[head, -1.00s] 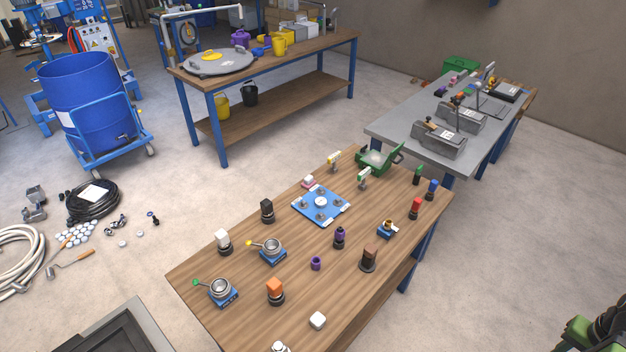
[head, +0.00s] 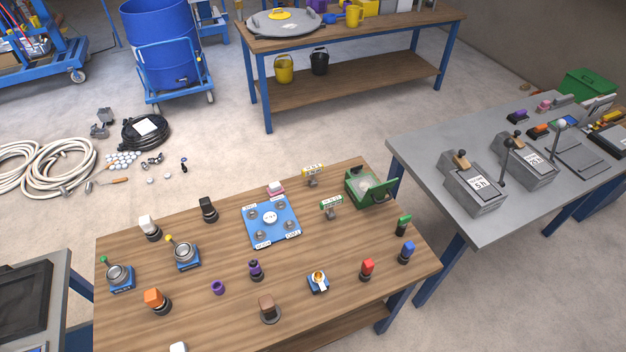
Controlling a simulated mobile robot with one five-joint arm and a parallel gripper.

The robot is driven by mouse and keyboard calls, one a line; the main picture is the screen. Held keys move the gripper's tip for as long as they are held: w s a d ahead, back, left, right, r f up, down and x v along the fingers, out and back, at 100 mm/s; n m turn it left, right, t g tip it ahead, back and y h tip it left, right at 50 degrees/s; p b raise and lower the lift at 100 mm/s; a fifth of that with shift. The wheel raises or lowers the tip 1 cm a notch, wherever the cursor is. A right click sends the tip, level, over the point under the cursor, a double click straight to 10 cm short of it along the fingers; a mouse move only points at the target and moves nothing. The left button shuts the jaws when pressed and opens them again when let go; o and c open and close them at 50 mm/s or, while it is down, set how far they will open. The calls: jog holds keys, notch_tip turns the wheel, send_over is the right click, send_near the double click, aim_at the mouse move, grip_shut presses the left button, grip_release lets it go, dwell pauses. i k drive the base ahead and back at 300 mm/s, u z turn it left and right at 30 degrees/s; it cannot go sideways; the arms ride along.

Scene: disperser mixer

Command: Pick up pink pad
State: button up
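A small pink pad with a whitish top (head: 276,188) lies on the wooden table (head: 220,325), at the far edge of a blue plate (head: 257,229). From this view I cannot tell whether it touches the plate. Another small pink item (head: 545,105) sits on the grey table (head: 425,160) at the right, beside a purple one (head: 517,115). My gripper is not in view.
Grey lever devices (head: 473,187) occupy the grey table. Floor between the tables is clear.

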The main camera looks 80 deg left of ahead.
aim_at(275, 189)
jog(key=u, duration=0.05)
jog(key=i, duration=0.45)
jog(key=u, duration=1.25)
jog(key=k, duration=0.2)
jog(key=u, duration=3.65)
jog(key=k, duration=0.1)
jog(key=z, duration=0.35)
jog(key=i, duration=1)
jog(key=u, duration=0.35)
